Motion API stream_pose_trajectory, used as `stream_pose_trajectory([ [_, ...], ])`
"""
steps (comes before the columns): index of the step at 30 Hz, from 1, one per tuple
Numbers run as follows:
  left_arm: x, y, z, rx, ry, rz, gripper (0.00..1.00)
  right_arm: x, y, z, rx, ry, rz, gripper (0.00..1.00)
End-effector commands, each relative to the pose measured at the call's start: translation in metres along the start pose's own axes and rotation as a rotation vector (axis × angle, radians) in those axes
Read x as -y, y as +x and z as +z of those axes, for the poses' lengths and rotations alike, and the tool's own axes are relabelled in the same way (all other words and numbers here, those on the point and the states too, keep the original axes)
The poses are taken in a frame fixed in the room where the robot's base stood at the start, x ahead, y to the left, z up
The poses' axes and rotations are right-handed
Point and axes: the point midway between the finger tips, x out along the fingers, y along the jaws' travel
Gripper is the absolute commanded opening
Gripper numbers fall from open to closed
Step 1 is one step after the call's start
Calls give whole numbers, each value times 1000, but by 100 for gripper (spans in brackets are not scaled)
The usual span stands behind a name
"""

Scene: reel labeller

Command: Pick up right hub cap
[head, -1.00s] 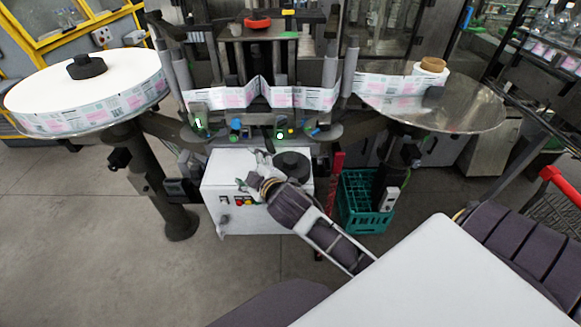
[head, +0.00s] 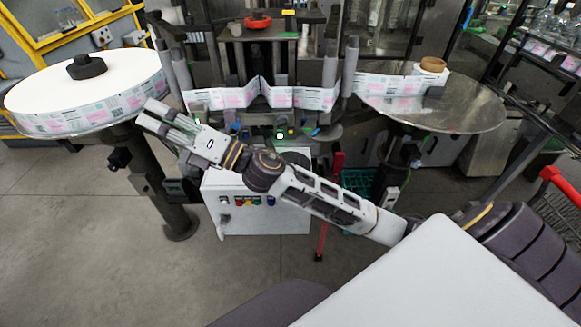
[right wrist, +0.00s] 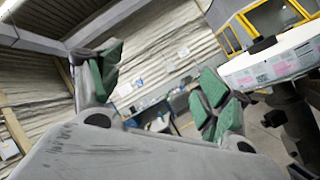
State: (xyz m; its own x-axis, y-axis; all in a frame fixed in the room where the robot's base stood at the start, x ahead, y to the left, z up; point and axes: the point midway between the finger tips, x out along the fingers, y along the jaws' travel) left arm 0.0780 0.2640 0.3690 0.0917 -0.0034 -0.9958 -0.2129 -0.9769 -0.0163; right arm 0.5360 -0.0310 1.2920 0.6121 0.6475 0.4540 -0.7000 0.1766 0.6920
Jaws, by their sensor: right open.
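A black round hub cap (head: 296,158) lies on top of the white control box (head: 262,218); my right arm hides part of it. Another black hub cap (head: 87,66) sits on the left label reel (head: 60,92), and it also shows in the right wrist view (right wrist: 262,44). My right gripper (head: 158,116) is open and empty, in front of the reel's right edge and left of the control box. Its green-padded fingers stand wide apart in the right wrist view (right wrist: 160,90). My left gripper is not in view.
The right reel plate (head: 440,108) carries a brown core (head: 432,65). The label strip (head: 295,97) runs across the machine. A green crate (head: 358,182) and a red post (head: 326,215) stand behind my right forearm. The floor at front left is clear.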

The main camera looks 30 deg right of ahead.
Motion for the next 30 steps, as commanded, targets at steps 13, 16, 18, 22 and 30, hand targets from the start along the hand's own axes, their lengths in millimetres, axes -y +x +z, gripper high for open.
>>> stream_pose_trajectory([
  [13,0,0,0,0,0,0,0,-30,2,-64,-406,-554,291,77],
  [16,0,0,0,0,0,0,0,-27,-5,-77,-501,-675,350,77],
  [18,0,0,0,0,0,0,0,-22,-11,-85,-569,-756,390,77],
  [22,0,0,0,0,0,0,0,-10,-25,-96,-700,-901,461,77],
  [30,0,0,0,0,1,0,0,30,-62,-99,-990,-1176,588,77],
])
